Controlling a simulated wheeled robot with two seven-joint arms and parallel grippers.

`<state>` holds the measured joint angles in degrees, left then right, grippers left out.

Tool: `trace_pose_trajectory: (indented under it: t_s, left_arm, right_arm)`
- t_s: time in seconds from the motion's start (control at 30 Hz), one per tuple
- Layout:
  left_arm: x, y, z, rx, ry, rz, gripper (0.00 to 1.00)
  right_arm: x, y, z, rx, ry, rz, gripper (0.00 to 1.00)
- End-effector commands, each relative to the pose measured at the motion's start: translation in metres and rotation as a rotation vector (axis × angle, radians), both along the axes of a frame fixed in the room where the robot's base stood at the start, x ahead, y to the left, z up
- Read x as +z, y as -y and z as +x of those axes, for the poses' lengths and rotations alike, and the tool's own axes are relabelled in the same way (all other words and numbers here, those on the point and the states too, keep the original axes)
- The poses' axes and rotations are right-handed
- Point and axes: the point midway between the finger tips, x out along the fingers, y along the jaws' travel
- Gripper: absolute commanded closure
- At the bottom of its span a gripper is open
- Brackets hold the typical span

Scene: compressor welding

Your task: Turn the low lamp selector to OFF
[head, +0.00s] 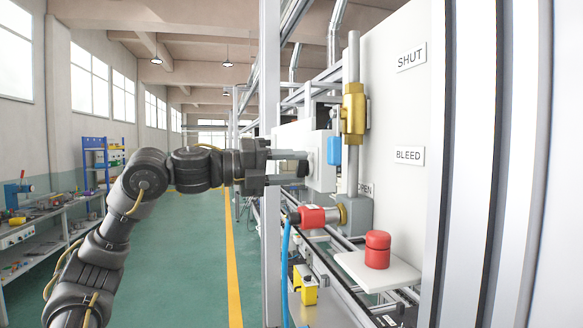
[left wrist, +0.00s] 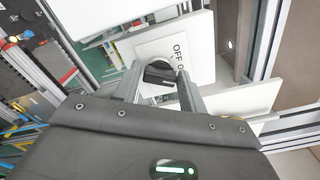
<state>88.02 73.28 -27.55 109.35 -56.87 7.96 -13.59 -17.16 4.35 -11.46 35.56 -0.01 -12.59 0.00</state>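The lamp selector is a black knob (left wrist: 160,72) on a white plate (left wrist: 203,40), with "OFF" and a partly hidden second label beside it. In the left wrist view the knob lies between the fingertips of my left gripper (left wrist: 158,88). The fingers stand apart around it, with a visible gap at the left finger; contact at the right finger is unclear. In the head view my left gripper (head: 291,167) is open and reaches right toward a white box (head: 319,160). The knob cannot be made out there. My right gripper is not in view.
A grey upright post (head: 270,90) is close to my gripper. The left aisle floor (head: 185,260) is clear.

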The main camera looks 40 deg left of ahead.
Motion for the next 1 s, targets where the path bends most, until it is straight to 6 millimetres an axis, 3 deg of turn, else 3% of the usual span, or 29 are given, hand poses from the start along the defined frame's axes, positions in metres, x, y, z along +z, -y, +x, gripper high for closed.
trace_pose_trajectory:
  t_s: [0.03,0.2,0.57,1.0]
  left_arm:
    - [0.0001,-0.0001,-0.0001,0.000,0.000,0.000,0.65]
    - [0.0000,-0.0003,-0.0003,0.000,0.000,0.000,0.86]
    - [0.0000,-0.0003,0.0002,0.001,-0.040,-0.055,0.86]
    - [-0.0008,-0.0008,0.0009,0.002,-0.245,-0.350,0.86]
  right_arm:
    - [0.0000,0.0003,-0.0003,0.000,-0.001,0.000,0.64]
    - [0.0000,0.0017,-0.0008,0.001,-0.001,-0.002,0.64]
    - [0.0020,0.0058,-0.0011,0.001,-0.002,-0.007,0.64]
    - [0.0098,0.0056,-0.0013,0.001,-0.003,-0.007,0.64]
